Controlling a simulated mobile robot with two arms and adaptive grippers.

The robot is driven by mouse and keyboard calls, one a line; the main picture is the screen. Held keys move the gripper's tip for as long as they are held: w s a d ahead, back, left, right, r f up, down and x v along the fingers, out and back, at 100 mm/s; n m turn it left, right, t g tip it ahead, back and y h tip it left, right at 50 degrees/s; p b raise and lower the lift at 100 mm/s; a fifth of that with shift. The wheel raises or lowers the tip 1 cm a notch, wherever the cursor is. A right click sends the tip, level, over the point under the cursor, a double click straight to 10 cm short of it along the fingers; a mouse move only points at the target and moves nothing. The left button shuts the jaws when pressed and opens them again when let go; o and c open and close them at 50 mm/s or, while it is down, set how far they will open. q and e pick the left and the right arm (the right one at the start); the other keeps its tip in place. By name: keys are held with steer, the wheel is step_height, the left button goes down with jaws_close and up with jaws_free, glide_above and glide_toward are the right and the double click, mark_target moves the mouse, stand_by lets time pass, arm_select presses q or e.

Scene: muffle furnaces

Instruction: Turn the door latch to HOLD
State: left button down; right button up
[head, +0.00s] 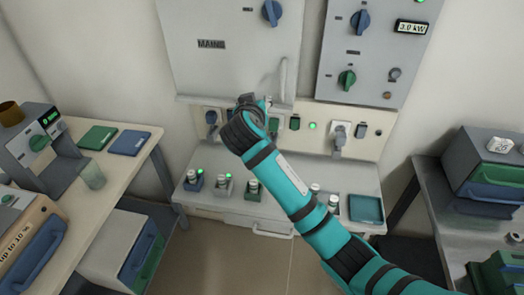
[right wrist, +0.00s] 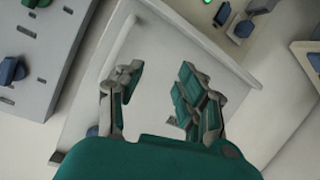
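No part marked HOLD can be read in either view, so I cannot tell for certain which part is the door latch. A grey cabinet (head: 225,55) marked MAINS hangs on the back wall. It has a blue rotary knob (head: 272,12) near its top and a pale upright handle (head: 283,78) at its lower right. My right gripper (head: 262,104) is in front of the cabinet's lower edge, partly hidden by its own wrist. In the right wrist view its two fingers (right wrist: 155,95) are apart and empty, facing the pale cabinet front (right wrist: 185,70). My left gripper is not in view.
A control panel (head: 335,70) with blue and green knobs hangs right of the cabinet. Sockets and plugs (head: 338,140) line the wall below. A low bench (head: 285,190) holds several small devices and a teal tray (head: 366,208). Tables with equipment stand left (head: 120,170) and right (head: 440,210).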

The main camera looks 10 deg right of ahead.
step_height(320, 180, down, 17)
steer(key=d+n+g+y, duration=0.1)
steer(key=g, duration=0.1)
steer(key=shift+s+d+n+g, duration=0.25)
steer(key=shift+d+n+g, duration=0.05)
steer(key=shift+n, duration=0.1)
